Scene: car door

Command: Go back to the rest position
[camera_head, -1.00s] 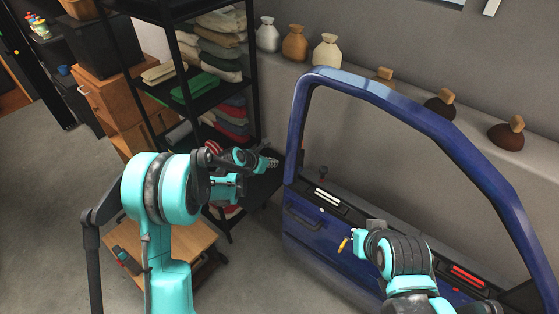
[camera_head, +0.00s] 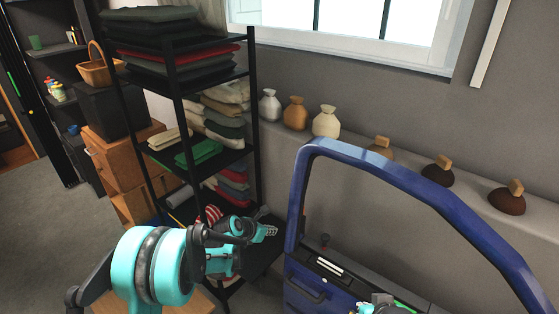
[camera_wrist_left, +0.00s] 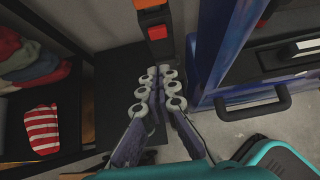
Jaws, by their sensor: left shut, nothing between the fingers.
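My left gripper (camera_head: 271,230) is in the middle of the head view, at the end of my teal arm from the left. It is shut and empty, beside the lower shelf of the black rack. In the left wrist view its pale finger pads (camera_wrist_left: 157,88) lie together with nothing between them. The blue car door (camera_head: 298,205) stands to the right of this gripper, apart from it. Its dark handle also shows in the left wrist view (camera_wrist_left: 255,107). Only a small teal part of my right arm (camera_head: 378,308) shows at the bottom edge; its fingers are out of sight.
The black rack (camera_head: 256,110) with folded cloths stands left of the door. A striped red-and-white cloth (camera_wrist_left: 42,128) lies near my left gripper. Several vases and pots line a wall ledge (camera_head: 350,128) behind the door. A wooden cabinet (camera_head: 118,150) stands at the left.

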